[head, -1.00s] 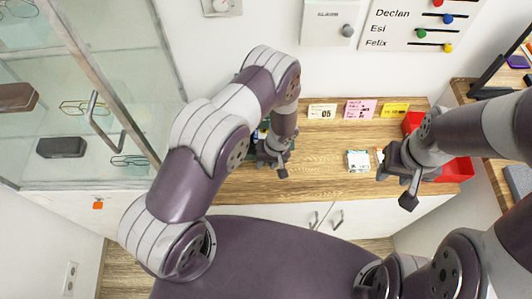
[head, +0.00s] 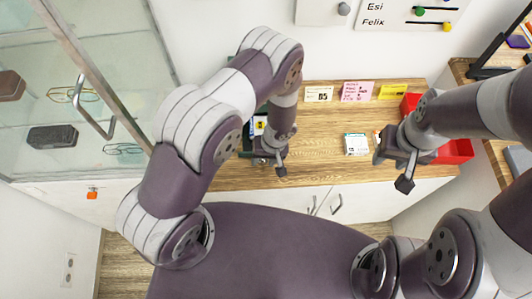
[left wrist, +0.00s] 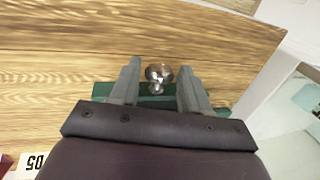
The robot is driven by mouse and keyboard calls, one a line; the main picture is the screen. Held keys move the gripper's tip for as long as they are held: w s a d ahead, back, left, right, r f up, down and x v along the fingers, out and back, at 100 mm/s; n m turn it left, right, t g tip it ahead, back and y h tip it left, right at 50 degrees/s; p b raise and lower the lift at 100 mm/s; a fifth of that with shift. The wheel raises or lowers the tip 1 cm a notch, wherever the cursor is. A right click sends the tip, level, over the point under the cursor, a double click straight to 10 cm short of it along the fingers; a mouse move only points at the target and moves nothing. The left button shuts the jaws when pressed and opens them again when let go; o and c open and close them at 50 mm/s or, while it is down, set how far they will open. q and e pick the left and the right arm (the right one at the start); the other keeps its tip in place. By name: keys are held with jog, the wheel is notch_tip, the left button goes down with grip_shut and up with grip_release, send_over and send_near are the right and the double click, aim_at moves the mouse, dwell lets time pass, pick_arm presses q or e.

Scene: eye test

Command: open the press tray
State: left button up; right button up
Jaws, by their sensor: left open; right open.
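In the left wrist view a round metal knob (left wrist: 159,74) stands at the front of a dark green body (left wrist: 103,91), which looks like the press tray. My left gripper (left wrist: 159,68) is open, with one finger on each side of the knob. I cannot tell whether the fingers touch it. In the head view my left gripper (head: 272,166) is low over the counter's front edge, and my forearm hides most of the green press. My right gripper (head: 392,170) is open and empty, over the right part of the counter.
Three small cards, white (head: 319,94), pink (head: 357,91) and yellow (head: 392,92), stand along the counter's back. A white packet (head: 356,144) lies mid-counter. A red bin (head: 455,151) is partly behind my right arm. A glass cabinet (head: 80,70) stands left.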

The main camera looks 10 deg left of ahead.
pick_arm(q)
jog(key=b+v, duration=0.1)
jog(key=v, duration=1.1)
jog(key=shift+r, duration=0.1)
jog(key=s+a+r+m+t+h, duration=0.1)
jog(key=s+a+r, duration=0.2)
jog(key=a+r, duration=0.2)
jog(key=s+a+r+m+t+h, duration=0.1)
jog(key=s+a+r, duration=0.3)
jog(key=r, duration=0.5)
jog(key=shift+s+a+r+m, duration=0.25)
jog(key=shift+a+m, duration=0.45)
jog(key=shift+a, duration=0.2)
jog(key=shift+w+d, duration=0.1)
jog(key=shift+w, duration=0.05)
